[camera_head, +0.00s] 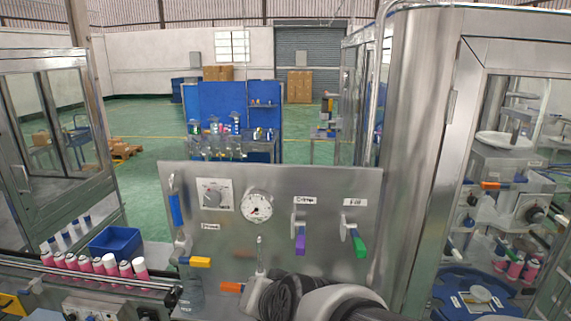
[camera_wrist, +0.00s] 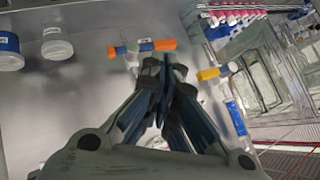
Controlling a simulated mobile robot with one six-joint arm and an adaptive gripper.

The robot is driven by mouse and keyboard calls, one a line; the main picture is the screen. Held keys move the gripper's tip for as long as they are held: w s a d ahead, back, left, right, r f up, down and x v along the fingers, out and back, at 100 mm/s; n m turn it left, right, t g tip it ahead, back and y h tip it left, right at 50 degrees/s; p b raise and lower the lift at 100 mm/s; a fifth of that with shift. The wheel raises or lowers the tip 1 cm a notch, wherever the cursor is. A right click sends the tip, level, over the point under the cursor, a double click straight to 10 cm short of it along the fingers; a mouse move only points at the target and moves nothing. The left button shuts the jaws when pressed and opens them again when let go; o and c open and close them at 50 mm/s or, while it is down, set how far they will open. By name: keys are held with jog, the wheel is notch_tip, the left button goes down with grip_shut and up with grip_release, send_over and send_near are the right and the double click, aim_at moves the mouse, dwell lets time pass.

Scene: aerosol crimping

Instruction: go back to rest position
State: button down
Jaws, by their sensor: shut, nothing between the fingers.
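My gripper (camera_wrist: 167,68) shows in the wrist view with its dark fingers together and nothing between them. Its tips are near an orange-handled valve (camera_wrist: 155,46) on the metal panel (camera_wrist: 85,85); I cannot tell whether they touch it. In the head view, grey and black parts of my arm are low in the middle, in front of the panel (camera_head: 335,225). The gripper's fingers are not clear there. The orange handle (camera_head: 231,287) shows just left of my arm.
Pink cans (camera_head: 97,265) line a conveyor at left. A steel-framed cabinet (camera_head: 415,150) stands close at right.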

jog(key=s+d+f+n+g+h+b, duration=0.2)
jog(key=s+d+f+g+h+b, duration=0.1)
jog(key=s+d+f+b, duration=1.3)
jog(key=s+d+f+h, duration=0.1)
jog(key=s+d+f, duration=0.2)
jog(key=d, duration=0.1)
jog(key=shift+d+f+g+h, duration=0.25)
jog(key=shift+d+g+h, duration=0.1)
jog(key=shift+g+h, duration=0.05)
jog(key=shift+d, duration=0.1)
